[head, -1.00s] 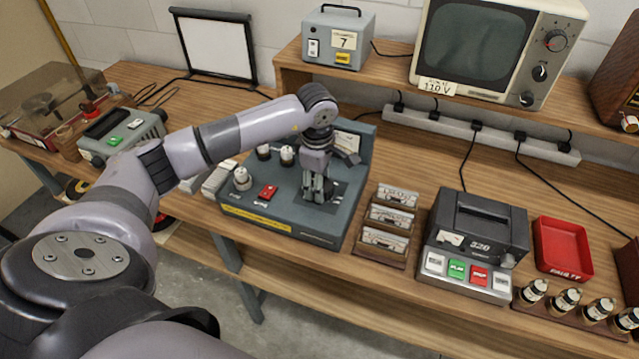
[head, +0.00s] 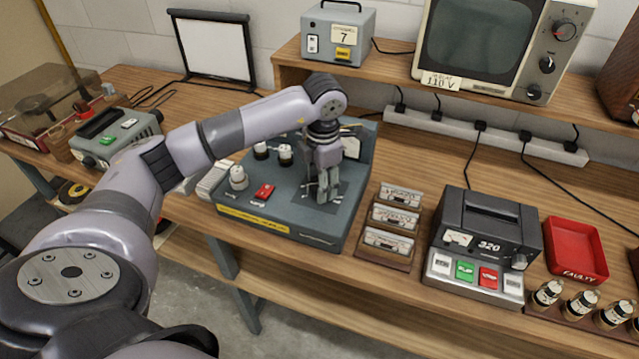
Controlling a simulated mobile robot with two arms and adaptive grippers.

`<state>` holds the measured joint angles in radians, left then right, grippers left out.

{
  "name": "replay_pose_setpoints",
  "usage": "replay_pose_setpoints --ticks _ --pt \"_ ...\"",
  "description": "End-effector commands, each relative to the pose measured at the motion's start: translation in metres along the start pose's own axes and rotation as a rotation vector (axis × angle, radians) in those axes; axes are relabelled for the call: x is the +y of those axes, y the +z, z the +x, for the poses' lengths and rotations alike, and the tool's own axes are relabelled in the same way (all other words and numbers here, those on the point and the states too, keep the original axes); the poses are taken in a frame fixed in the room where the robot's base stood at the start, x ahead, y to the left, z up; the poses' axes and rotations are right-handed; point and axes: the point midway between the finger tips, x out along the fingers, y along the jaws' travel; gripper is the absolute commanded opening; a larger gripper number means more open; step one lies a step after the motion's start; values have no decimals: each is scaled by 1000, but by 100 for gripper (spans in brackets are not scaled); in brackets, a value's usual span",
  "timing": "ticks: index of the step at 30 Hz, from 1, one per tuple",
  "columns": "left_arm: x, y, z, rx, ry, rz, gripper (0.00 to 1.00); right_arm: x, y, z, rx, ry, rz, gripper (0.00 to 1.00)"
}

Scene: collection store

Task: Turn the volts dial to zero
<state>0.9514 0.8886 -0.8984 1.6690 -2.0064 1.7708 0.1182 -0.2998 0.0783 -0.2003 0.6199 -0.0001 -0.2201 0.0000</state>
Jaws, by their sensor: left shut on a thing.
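A blue-grey test panel (head: 285,212) with a yellow strip along its front edge stands on the bench. White-topped knobs (head: 238,177) and a red switch (head: 264,191) are on its left half. A meter (head: 351,146) on its raised back is partly covered by my arm. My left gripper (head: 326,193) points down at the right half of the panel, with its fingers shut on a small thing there. This fits the volts dial, but the fingers hide it, and its pointer and scale cannot be read. My right gripper is not in view.
A grey power strip (head: 485,135) with cables runs behind. A green-grey device (head: 117,137) stands left, beyond my arm.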

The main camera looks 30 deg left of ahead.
Motion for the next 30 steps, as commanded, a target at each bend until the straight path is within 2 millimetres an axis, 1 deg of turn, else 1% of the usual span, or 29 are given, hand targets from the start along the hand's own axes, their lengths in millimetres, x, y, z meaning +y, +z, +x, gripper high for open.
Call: replay_pose_setpoints --ticks 3,9,25,26,30 --pt "0 0 0 3 2 -60 20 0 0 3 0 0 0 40" --pt "0 1 0 8 1 -122 20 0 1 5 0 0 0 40" --pt "0 1 -1 9 1 -148 20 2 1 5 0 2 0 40" --pt "0 1 -1 9 1 -148 48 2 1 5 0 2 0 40" --pt "0 1 -1 9 1 -147 57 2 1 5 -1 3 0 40"
